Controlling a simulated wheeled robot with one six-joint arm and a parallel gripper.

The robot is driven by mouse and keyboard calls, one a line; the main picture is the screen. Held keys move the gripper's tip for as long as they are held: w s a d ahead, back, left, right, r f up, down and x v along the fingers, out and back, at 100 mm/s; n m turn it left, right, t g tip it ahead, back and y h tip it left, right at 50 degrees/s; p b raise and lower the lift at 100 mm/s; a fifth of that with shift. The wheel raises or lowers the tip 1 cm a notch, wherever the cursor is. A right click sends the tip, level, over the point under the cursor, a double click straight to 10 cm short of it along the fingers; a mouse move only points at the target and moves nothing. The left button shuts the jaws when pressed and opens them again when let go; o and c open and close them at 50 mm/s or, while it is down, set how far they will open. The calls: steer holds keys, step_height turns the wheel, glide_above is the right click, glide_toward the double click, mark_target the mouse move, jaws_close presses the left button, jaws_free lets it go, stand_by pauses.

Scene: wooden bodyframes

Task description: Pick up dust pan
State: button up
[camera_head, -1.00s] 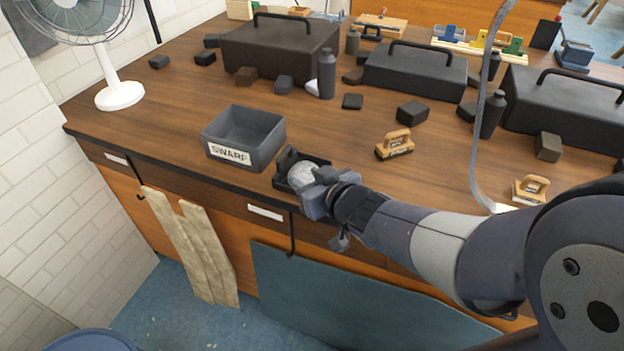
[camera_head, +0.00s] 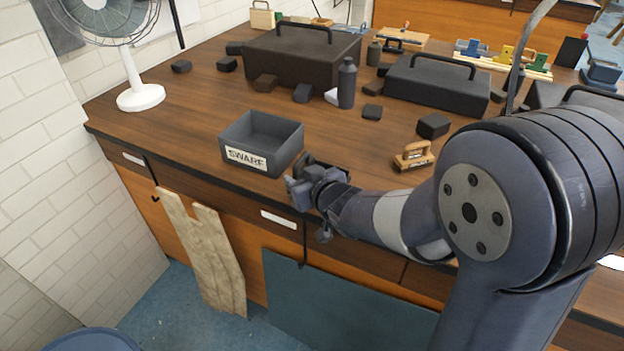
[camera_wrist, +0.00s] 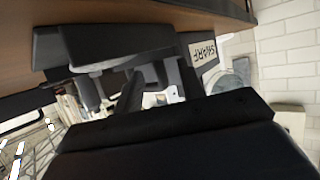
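A dark, low object that may be the dust pan (camera_head: 327,164) shows at the table's front edge, just right of the swarf box, mostly hidden behind my gripper. My gripper (camera_head: 303,184) is right at this object, low over the front edge. I cannot tell whether the fingers are closed on it. In the wrist view, a dark block (camera_wrist: 120,45) lies across the upper part and a large dark shape fills the bottom. Small grey parts show between them, too unclear to name.
A grey open box labelled SWARF (camera_head: 262,140) stands just left of my gripper; its label shows in the wrist view (camera_wrist: 203,52). A wooden-handled block (camera_head: 413,156) lies to the right. Black cases (camera_head: 300,55), a bottle (camera_head: 346,85) and dark blocks stand behind. A white fan (camera_head: 140,97) is at the left.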

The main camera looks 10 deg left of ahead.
steer(key=shift+w+a+f, duration=0.15)
steer(key=shift+w+a, duration=0.1)
steer(key=shift+w, duration=0.05)
steer(key=shift+c, duration=0.6)
jaws_close()
